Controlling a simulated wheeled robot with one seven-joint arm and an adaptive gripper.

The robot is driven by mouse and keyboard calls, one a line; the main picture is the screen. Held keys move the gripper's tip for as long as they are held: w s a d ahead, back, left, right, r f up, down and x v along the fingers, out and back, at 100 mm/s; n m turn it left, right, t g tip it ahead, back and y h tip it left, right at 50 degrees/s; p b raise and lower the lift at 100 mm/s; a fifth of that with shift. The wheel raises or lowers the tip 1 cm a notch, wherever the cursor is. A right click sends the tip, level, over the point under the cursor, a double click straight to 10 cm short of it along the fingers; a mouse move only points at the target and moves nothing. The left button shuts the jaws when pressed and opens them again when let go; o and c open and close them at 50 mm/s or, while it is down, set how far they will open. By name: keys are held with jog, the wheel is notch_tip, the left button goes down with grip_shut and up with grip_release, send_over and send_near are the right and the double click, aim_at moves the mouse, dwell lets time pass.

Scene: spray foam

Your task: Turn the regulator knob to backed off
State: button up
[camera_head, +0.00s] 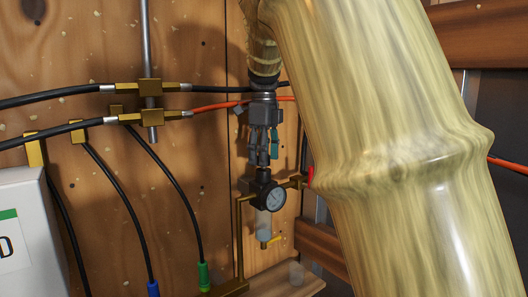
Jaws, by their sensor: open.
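The regulator (264,190) is on the wooden wall near the middle of the view, with a round white-faced gauge (274,198) on its front. Below it hangs a pale clear bowl (264,223) with a yellow fitting at its bottom. The dark knob (263,174) is at the top of the regulator. My gripper (263,160) points down right above the knob, jaws open. The fingertips are very close to the knob; I cannot tell whether they touch it. The knob's turn position is too small to read.
Brass pipe (240,245) runs beside the regulator, and a red part (311,176) sits at its right. Black hoses (110,190) and an orange hose (215,105) cross the wall. A white box (35,235) stands at left. My arm covers much of the right side.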

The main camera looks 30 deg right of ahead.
jog(key=shift+w+f, duration=0.25)
jog(key=shift+w, duration=0.1)
jog(key=shift+s+r, duration=0.1)
jog(key=shift+s, duration=0.1)
jog(key=c, duration=1)
jog(key=shift+c, duration=0.2)
